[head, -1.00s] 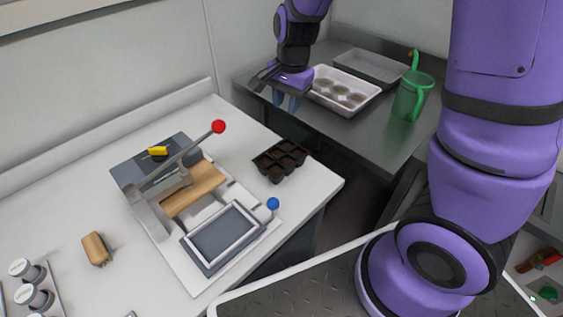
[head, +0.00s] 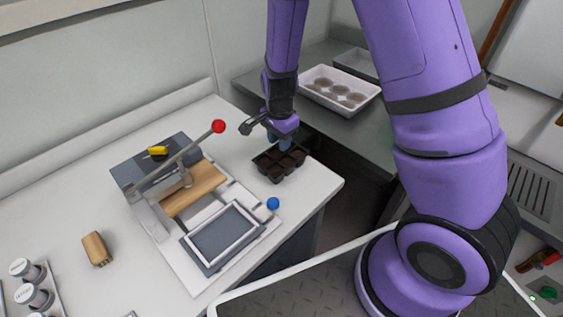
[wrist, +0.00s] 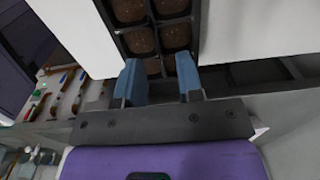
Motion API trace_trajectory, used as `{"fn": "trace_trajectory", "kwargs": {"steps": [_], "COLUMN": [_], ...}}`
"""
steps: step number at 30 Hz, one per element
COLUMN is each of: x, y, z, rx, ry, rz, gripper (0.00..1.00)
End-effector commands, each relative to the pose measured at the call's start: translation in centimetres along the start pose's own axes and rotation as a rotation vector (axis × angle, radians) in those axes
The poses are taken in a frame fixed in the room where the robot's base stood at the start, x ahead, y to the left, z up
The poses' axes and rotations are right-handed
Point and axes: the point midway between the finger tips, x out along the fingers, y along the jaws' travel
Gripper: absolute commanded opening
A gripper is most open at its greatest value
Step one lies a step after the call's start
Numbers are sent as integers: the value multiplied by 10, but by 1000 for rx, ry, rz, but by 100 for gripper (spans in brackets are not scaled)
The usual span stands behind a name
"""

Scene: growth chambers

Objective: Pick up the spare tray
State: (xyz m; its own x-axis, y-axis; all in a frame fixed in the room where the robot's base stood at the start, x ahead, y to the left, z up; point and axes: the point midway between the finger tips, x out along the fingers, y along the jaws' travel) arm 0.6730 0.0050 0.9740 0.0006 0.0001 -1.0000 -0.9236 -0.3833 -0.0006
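A black cell tray (head: 279,162) with several cells lies on the white counter near its right corner. In the wrist view the black tray (wrist: 154,38) has brown fill in its cells. My gripper (head: 282,143) is over the tray's far edge in the head view. In the wrist view my gripper's (wrist: 160,82) two blue fingers are apart, with the tray's near end showing between and beyond them. I cannot tell whether the fingertips touch the tray.
A press with a red-knobbed lever (head: 219,127) and a blue knob (head: 273,203) stands left of the tray. A white tray with round pots (head: 341,91) and a grey tray (head: 356,62) are on the metal bench behind.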

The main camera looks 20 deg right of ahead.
Motion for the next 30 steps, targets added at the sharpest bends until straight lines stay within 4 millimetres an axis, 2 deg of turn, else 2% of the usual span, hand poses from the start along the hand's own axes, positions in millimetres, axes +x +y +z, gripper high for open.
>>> {"fn": "trace_trajectory", "kwargs": {"steps": [9, 14, 20, 21, 25, 30], "x": [41, 50, 50, 50, 50, 50], "y": [6, 5, 5, 5, 5, 5], "z": [-3, -3, -3, -3, -3, -3], "rx": [2, 1, 1, 1, 1, 1], "ry": [-1, -1, 0, 0, 0, 0], "rz": [4, 1, 0, 0, 0, 0], "gripper": [34, 34, 34, 32, 2, 0]}}
